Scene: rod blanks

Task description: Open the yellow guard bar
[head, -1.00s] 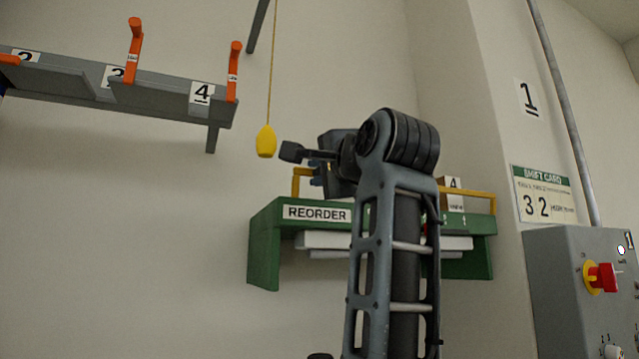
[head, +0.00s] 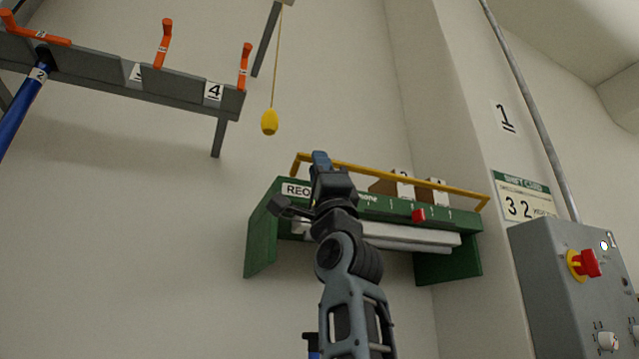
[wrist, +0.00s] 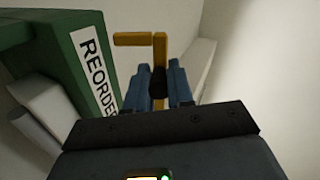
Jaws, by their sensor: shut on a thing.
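The yellow guard bar (head: 412,177) runs along the front top of the green reorder shelf (head: 262,240) in the head view, with a bent-down part at each end. My gripper (head: 321,158) is at the bar's left part. In the wrist view the yellow bar (wrist: 160,50) passes between the blue fingers of my gripper (wrist: 158,80), which are shut on it. The bar's bend shows just beyond the fingertips. The held part is partly hidden by the fingers.
Cardboard boxes (head: 388,187) stand behind the bar, and a red piece (head: 418,215) is on the shelf front. A yellow pull handle (head: 269,122) hangs on a cord at upper left. A grey control box (head: 545,290) is at right.

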